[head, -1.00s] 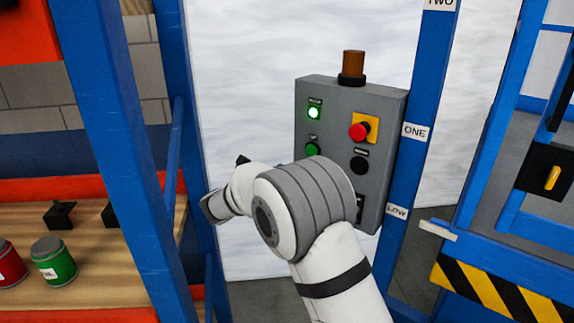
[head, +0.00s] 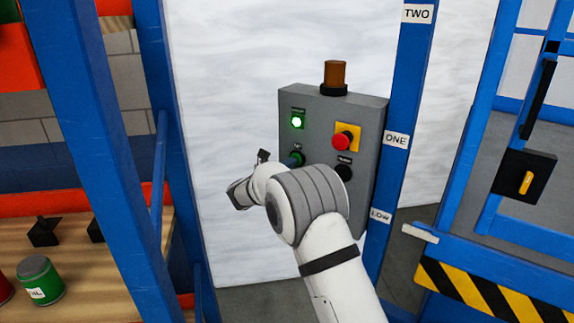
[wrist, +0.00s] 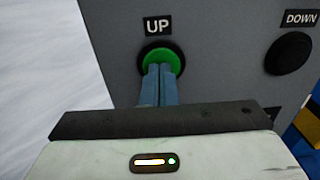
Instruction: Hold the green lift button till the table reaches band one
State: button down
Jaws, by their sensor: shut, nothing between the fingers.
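The lift table's striped edge (head: 470,290) is at lower right. Its white pointer (head: 420,233) sits slightly below the LOW label (head: 381,216), well below the ONE label (head: 396,140) on the blue post.
The black DOWN button (wrist: 288,53) is right of UP. A red button on a yellow plate (head: 341,141) is above it, and a green lamp (head: 296,122) is lit. An amber beacon (head: 335,73) tops the box. A shelf with a green can (head: 40,280) stands left.

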jog(key=shift+w+d+r+b, duration=0.2)
jog(key=shift+w+d+b, duration=0.25)
jog(key=shift+w, duration=0.1)
jog(key=shift+w+r, duration=0.1)
jog(key=shift+r, duration=0.15)
dwell(1.9)
dwell(3.1)
jog(key=b+v, duration=0.2)
jog(key=v, duration=1.2)
jog(key=shift+a+f+b, duration=0.3)
jog(key=shift+a+f, duration=0.05)
jog(key=shift+f, duration=0.05)
